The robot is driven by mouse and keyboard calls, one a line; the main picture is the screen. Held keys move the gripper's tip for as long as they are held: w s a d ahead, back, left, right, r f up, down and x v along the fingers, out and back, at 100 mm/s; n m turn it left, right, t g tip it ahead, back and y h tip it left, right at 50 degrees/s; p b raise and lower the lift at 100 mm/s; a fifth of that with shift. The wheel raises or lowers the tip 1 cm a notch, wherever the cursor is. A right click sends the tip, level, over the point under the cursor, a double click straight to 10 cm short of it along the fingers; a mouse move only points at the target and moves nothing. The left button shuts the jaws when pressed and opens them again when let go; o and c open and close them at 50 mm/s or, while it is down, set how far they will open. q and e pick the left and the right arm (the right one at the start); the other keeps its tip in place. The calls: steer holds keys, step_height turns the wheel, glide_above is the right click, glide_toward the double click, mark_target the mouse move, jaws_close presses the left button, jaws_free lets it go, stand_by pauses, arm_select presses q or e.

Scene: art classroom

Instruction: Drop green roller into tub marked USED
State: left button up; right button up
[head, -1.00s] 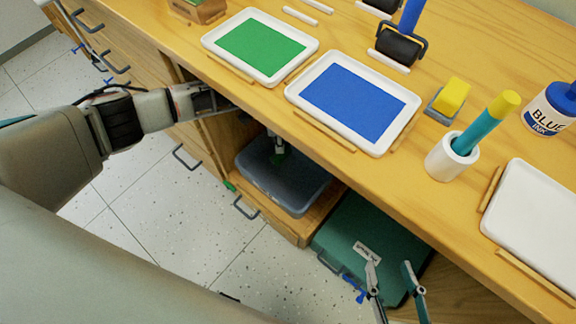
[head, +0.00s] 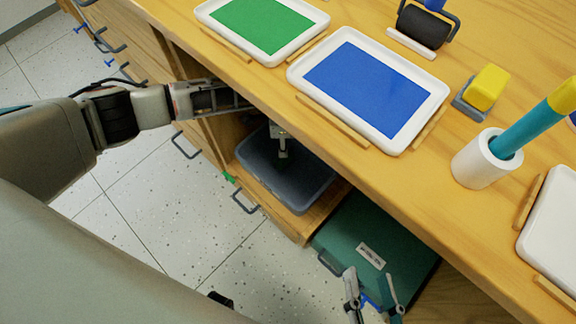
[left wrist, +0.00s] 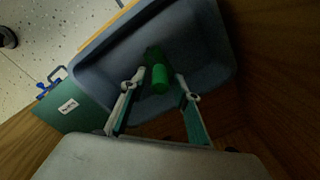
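The grey tub (head: 310,193) stands on the low shelf under the worktop. No USED marking is readable on it. The green roller (left wrist: 160,76) lies inside the tub in the left wrist view, between and beyond my left fingertips. My left gripper (left wrist: 160,88) has its fingers spread, with gaps on both sides of the roller. In the head view, my left arm reaches under the worktop, and the left gripper (head: 283,150) is partly hidden over the tub.
The green case (head: 340,225) with a white label lies right of the tub. The worktop edge overhangs the shelf. On top are a green ink tray (head: 322,18), a blue ink tray (head: 437,97), a black roller (head: 424,27) and a white cup (head: 478,168). Speckled floor is clear at left.

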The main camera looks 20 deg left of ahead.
stand_by(0.3)
arm_select(q)
step_height(320, 180, up, 8)
steer(key=shift+f, duration=0.25)
steer(key=shift+r+p, duration=1.55)
steer(key=shift+r, duration=0.05)
arm_select(e)
step_height(320, 180, up, 6)
steer(key=w+t, duration=0.1)
steer(key=w, duration=0.1)
steer(key=shift+w+f, duration=0.15)
stand_by(0.8)
